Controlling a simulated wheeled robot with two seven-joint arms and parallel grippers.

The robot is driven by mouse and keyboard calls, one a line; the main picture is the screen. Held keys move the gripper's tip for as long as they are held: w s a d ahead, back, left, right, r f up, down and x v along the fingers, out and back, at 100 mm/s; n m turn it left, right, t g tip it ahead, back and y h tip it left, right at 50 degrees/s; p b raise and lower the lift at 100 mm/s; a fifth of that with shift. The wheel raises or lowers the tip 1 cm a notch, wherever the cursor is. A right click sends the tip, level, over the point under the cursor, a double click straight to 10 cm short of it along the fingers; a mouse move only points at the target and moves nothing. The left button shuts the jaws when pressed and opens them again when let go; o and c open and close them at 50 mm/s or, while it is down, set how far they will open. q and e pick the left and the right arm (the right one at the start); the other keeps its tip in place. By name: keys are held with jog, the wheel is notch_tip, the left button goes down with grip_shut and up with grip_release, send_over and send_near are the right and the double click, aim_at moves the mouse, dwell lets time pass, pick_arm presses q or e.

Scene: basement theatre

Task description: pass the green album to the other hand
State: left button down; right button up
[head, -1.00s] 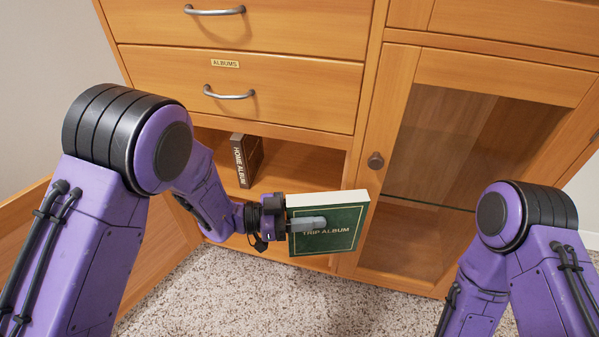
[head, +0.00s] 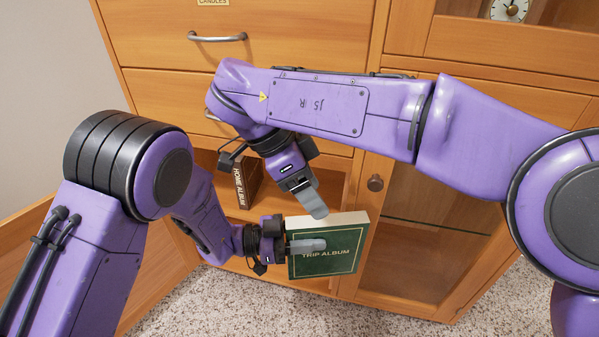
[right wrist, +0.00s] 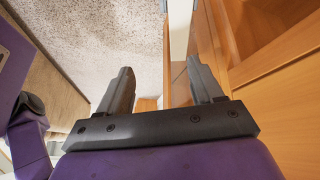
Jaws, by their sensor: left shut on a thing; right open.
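The green album (head: 330,262), labelled TRIP ALBUM, is held upright in front of the cabinet's open lower compartment, cover facing me and pale page edge up. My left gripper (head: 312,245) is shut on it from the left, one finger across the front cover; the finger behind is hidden. My right gripper (head: 314,205) hangs just above the album's top edge, fingers pointing down. In the right wrist view this gripper (right wrist: 162,85) is open and empty. A pale strip (right wrist: 180,18) beyond its fingers looks like the album's page edge. I cannot tell whether they touch.
A brown book labelled HOME ALBUM (head: 238,187) stands in the open compartment behind my grippers. A glass door (head: 440,195) with a round knob (head: 375,183) is to the right. An open wooden door (head: 165,270) is at lower left. Speckled carpet (head: 370,318) lies below.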

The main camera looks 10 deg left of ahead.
jog(key=w+a+r+y, duration=0.1)
jog(key=w+a, duration=0.1)
jog(key=w, duration=0.1)
send_near(344, 234)
jog(key=shift+t+y, duration=0.3)
jog(key=f, duration=0.1)
jog(key=w+f, duration=0.1)
jog(key=f, duration=0.3)
jog(key=shift+w+a+f, duration=0.1)
jog(key=shift+w+a, duration=0.2)
jog(key=shift+w, duration=0.1)
grip_shut()
pick_arm(q)
jog(key=c, duration=0.6)
grip_release()
jog(key=shift+d, duration=0.1)
jog(key=shift+o, duration=0.2)
